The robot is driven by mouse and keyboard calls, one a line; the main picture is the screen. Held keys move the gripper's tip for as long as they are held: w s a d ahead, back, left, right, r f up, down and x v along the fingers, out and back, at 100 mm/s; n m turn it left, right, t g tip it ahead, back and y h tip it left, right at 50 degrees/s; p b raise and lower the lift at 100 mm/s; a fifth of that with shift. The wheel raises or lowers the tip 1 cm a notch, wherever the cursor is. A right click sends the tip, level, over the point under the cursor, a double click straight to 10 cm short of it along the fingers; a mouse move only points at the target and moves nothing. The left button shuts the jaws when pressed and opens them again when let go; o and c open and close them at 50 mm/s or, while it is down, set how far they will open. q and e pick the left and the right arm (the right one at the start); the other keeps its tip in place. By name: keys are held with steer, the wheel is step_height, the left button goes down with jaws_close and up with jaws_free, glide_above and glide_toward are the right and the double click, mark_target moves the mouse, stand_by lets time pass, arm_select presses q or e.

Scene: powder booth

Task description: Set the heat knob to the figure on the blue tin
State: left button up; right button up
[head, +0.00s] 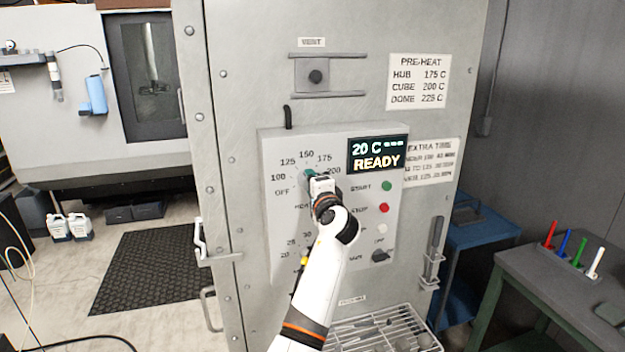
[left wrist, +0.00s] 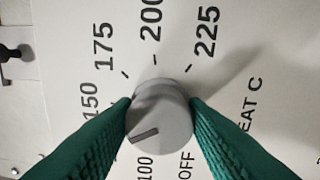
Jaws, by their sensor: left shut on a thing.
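The heat knob (left wrist: 160,115) is a round grey knob on the control panel (head: 275,235). My left gripper (left wrist: 162,112) is shut on it, one green finger on each side. The knob's dark mark points to the lower left in the left wrist view, between 100 and 150; the left finger covers the scale there. 150, 175, 200, 225, OFF and 100 are readable around it. In the head view my left gripper (head: 311,175) covers the knob. I see no blue tin. My right gripper is not in view.
A PRE-HEAT card (head: 418,82) reads hub 175 C, cube 200 C, dome 225 C. The display (head: 377,154) reads 20 C READY. Start (head: 386,186) and stop (head: 384,208) buttons sit right of my arm. A wire rack (head: 390,330) is below. A bench (head: 560,285) stands right.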

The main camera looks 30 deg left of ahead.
arm_select(q)
steer(key=m, duration=0.5)
steer(key=shift+a+r+m, duration=0.1)
steer(key=shift+m, duration=0.3)
stand_by(0.4)
steer(key=o, duration=0.7)
steer(key=shift+o, duration=1.3)
steer(key=shift+a, duration=0.1)
steer(key=b+v, duration=0.4)
steer(key=v, duration=0.8)
